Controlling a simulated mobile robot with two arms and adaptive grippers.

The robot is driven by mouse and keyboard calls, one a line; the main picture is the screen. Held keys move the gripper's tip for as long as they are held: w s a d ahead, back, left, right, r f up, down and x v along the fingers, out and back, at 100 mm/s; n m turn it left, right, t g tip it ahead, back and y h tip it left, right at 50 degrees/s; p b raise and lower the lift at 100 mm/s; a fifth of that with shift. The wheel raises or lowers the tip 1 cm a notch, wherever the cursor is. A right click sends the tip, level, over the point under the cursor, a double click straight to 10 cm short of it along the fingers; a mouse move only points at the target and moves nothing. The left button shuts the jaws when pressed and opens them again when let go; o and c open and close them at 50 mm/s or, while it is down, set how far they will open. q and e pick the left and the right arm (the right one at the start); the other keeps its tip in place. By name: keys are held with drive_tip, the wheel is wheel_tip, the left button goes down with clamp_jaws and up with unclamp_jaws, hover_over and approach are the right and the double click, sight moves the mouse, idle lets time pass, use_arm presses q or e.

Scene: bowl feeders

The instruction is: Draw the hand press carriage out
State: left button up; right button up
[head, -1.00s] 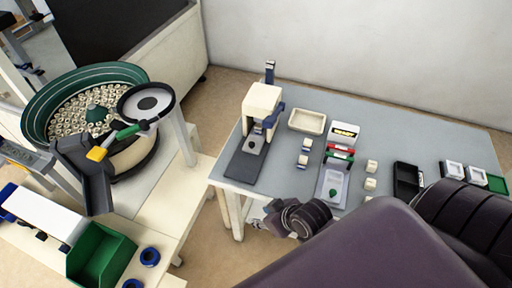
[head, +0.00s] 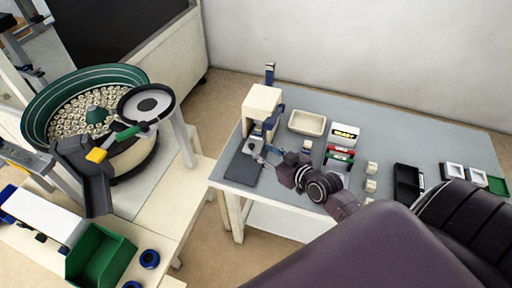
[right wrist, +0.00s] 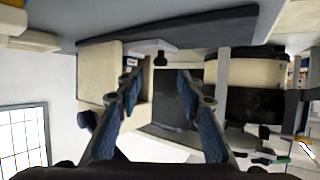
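The hand press (head: 262,103) stands at the left end of the grey table, with a cream head, a blue lever and a dark base plate (head: 240,170). In the right wrist view, which looks upside down, a pale carriage (right wrist: 152,46) with a dark knob (right wrist: 160,59) sits at the base plate. My right gripper (head: 262,151) is at the front of the press, partly covering the carriage in the head view. Its two blue-padded fingers (right wrist: 158,82) are apart, with the knob in line with the gap beyond their tips. My left gripper is not in view.
Right of the press are a cream tray (head: 307,122), a white box labelled READY (head: 343,136), small cream blocks (head: 371,168) and a black tray (head: 408,182). The bowl feeder (head: 85,105) and green bin (head: 100,256) are at the left.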

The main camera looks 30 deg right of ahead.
sight(252, 146)
drive_tip(key=x, duration=0.5)
drive_tip(key=shift+f, duration=0.1)
clamp_jaws()
drive_tip(key=shift+a, duration=0.1)
